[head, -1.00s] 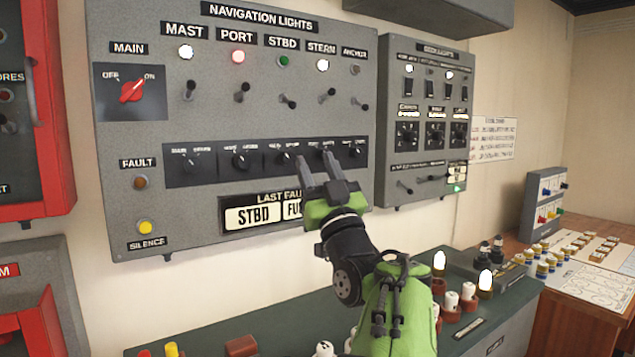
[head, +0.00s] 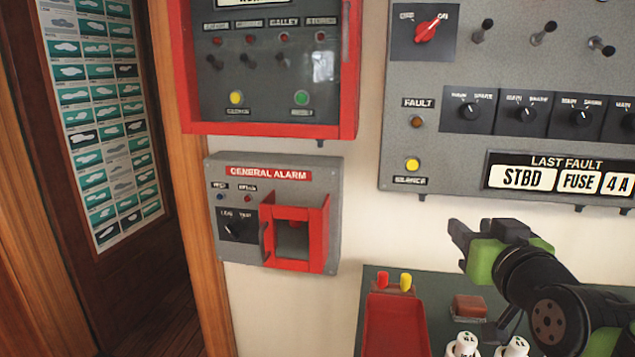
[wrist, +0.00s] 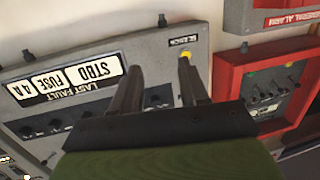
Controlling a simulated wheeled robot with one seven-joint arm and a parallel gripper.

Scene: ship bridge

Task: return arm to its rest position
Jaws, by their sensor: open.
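My gripper (head: 462,240) is at the lower right in the head view, green and black, in front of the wall below the navigation lights panel (head: 450,165). It points to the left and is apart from the panel. In the wrist view my gripper (wrist: 158,85) shows two dark fingers spread apart with nothing between them. Beyond them the panel (wrist: 60,60) appears upside down, with its "STBD FUSE 4 A" last-fault plate and yellow silence button.
A general alarm box (head: 225,190) with a red guard hangs left of my gripper. A red-framed panel (head: 270,130) is above it. A console below carries a red tray (head: 393,325) and white-topped items (head: 463,345). A doorway opens at the far left.

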